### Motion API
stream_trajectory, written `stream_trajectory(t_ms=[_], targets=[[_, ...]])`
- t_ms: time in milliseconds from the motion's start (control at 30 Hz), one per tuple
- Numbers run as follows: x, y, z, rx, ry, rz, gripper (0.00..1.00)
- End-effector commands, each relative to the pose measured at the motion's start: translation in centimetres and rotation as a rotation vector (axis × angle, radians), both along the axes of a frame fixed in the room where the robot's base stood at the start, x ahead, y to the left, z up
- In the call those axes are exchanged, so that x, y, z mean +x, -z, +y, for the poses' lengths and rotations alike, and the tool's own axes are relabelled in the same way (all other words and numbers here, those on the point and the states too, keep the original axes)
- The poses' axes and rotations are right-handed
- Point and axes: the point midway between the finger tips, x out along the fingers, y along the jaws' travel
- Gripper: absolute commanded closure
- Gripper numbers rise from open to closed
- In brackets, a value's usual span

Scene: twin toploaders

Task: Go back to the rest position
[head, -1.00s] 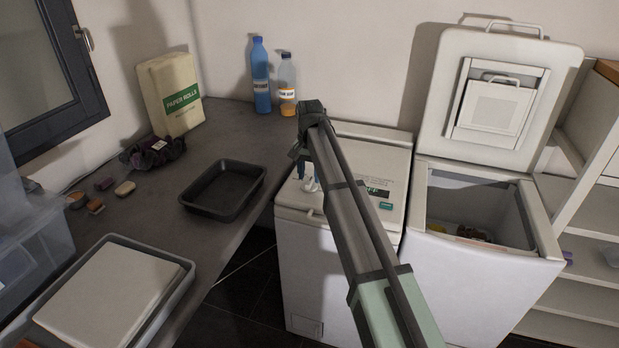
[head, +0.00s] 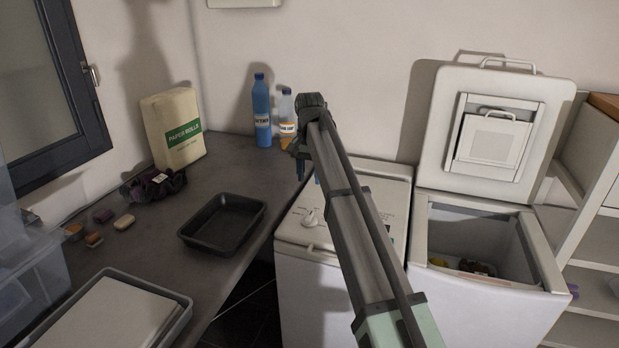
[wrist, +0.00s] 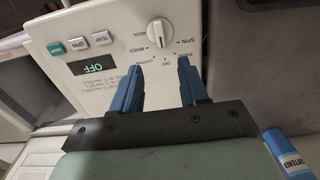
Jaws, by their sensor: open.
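My gripper (wrist: 160,75) is open and empty, with its two blue fingers apart in the wrist view. The toploader's round white dial (head: 311,217) is clear of the fingers; in the wrist view the dial (wrist: 159,32) lies beyond the fingertips. The panel beside it has a display (wrist: 94,67) reading OFF, TEMP and SPIN buttons and a green button (wrist: 57,49).
The right toploader (head: 490,300) has its lid (head: 490,190) raised and several items inside. Shelves stand at right.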

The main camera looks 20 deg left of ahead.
Motion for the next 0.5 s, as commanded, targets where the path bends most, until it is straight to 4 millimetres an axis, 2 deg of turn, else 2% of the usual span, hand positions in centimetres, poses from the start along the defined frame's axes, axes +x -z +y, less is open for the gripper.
stream_trajectory(t_ms=[333,433,500], targets=[[-0.2,0.3,-0.3,0.001,0.007,0.004,0.56],[-1.3,1.7,-1.7,0.006,0.045,0.028,0.56],[-2.8,3.4,-3.7,0.012,0.101,0.06,0.56]])
